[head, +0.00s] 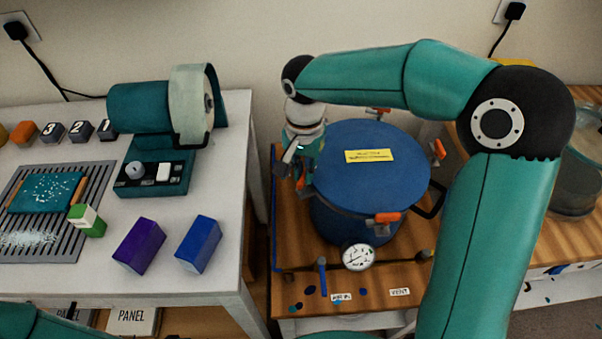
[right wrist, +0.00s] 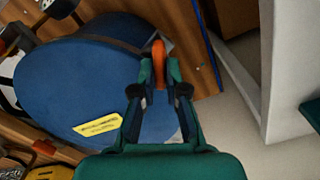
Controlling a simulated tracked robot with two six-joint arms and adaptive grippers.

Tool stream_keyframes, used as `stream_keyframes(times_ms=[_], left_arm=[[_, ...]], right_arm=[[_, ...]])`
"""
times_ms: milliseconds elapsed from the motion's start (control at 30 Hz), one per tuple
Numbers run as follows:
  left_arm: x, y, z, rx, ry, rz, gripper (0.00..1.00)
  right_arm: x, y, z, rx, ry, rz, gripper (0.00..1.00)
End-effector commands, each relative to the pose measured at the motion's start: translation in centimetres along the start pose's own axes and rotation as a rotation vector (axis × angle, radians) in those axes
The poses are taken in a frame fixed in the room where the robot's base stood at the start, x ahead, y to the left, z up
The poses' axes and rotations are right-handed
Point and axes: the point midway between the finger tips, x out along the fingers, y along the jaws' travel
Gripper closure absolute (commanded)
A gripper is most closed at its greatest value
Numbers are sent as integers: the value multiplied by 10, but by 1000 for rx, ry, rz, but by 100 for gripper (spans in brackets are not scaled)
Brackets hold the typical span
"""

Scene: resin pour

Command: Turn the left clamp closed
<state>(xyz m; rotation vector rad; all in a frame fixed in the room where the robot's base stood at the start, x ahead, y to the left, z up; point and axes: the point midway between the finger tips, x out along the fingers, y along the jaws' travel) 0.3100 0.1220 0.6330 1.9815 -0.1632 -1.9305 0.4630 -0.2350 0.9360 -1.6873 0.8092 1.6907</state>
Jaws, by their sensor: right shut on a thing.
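The blue lid (head: 345,165) of a round pressure pot carries a yellow label and has orange-handled clamps around its rim. My right gripper (head: 296,172) reaches down at the lid's left edge and hides most of the left clamp in the head view. In the right wrist view, the left clamp's orange handle (right wrist: 158,50) stands between the fingertips of the right gripper (right wrist: 160,78), which is shut on it. The lid (right wrist: 75,75) lies beside the fingers there. My left gripper is out of view; only a bit of my left arm shows at the bottom left.
Other orange clamps sit at the lid's back (head: 378,112), right (head: 438,148) and front (head: 387,217). A pressure gauge (head: 358,257) stands at the pot's front. A white table (head: 240,130) with a teal machine (head: 140,107) is to the left, across a narrow gap.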

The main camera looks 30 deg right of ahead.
Motion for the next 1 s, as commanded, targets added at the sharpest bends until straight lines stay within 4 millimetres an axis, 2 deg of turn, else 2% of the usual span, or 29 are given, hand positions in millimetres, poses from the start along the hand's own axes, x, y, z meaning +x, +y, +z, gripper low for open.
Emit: stream_keyframes(times_ms=[600,1000], left_arm=[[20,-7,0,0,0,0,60],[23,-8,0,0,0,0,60]], right_arm=[[0,-3,1,552,-4,-13,100],[-1,-3,2,725,-5,-15,100]])
